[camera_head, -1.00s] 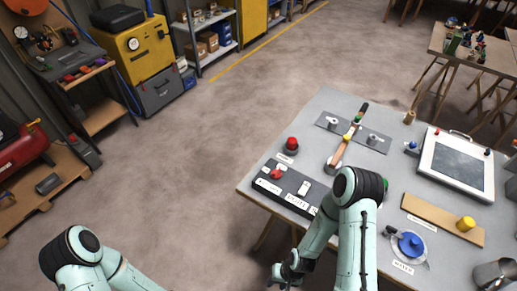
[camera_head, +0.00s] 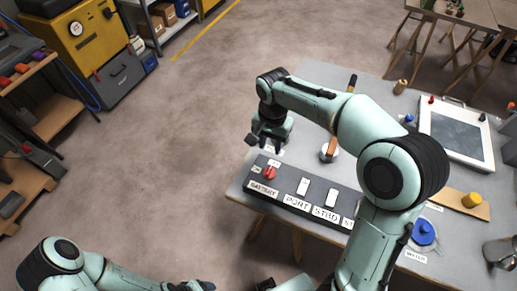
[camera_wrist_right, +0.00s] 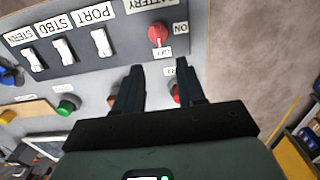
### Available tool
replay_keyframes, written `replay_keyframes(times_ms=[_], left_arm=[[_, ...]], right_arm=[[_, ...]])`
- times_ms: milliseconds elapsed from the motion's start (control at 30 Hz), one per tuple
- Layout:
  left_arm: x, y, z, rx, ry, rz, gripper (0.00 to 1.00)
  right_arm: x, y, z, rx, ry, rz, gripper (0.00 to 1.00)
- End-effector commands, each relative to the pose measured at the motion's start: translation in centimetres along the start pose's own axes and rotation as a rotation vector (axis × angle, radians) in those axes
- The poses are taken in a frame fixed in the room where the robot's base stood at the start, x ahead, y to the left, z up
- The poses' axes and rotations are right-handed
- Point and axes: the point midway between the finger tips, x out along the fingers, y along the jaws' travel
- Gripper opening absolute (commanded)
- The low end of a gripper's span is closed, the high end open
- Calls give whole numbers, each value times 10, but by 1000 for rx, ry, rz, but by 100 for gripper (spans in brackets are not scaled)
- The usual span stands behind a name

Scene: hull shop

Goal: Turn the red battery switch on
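The red battery switch (camera_head: 269,172) is a round knob at the left end of a dark panel (camera_head: 318,193) along the table's near edge. A BATTERY label is below it, with small ON and OFF labels around it. In the right wrist view the red switch (camera_wrist_right: 158,35) lies just past the fingertips; I cannot tell its setting clearly. My right gripper (camera_head: 266,139) is beyond and above the panel, its fingers apart and empty, not touching the switch. They also show in the wrist view (camera_wrist_right: 158,66). My left gripper (camera_head: 190,286) is at the bottom edge, partly cut off.
White rocker switches (camera_head: 332,197), labelled PORT and STBD, sit right of the battery switch. A red button (camera_wrist_right: 175,93) shows between my right fingers. A blue knob (camera_head: 424,232), yellow knob (camera_head: 471,200) and framed screen (camera_head: 457,135) are farther right. Floor left of the table is clear.

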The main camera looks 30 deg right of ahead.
Motion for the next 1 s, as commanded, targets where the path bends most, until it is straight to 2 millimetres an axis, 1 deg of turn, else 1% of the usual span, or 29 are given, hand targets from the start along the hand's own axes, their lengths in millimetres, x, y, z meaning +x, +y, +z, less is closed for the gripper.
replay_keyframes(times_ms=[133, 233, 367, 500, 700, 833, 1000], left_arm=[[2, -2, 3, -2, -5, -1, 73], [4, -3, 4, -3, -7, -2, 73], [8, -5, 6, -4, -10, -3, 73], [11, -7, 8, -5, -13, -4, 73], [15, -9, 10, -6, -15, -5, 73], [17, -10, 10, -6, -16, -5, 73], [17, -10, 11, -6, -16, -5, 73]], right_arm=[[2, 2, 0, 5, 0, 3, 39], [12, 2, 1, 5, -2, 6, 39], [36, 3, 1, 4, -3, 7, 39], [67, 3, 1, 4, -4, 8, 39], [106, 3, 1, 3, -4, 7, 39], [122, 2, 1, 3, -2, 5, 39], [132, 2, 1, 3, -1, 3, 39]])
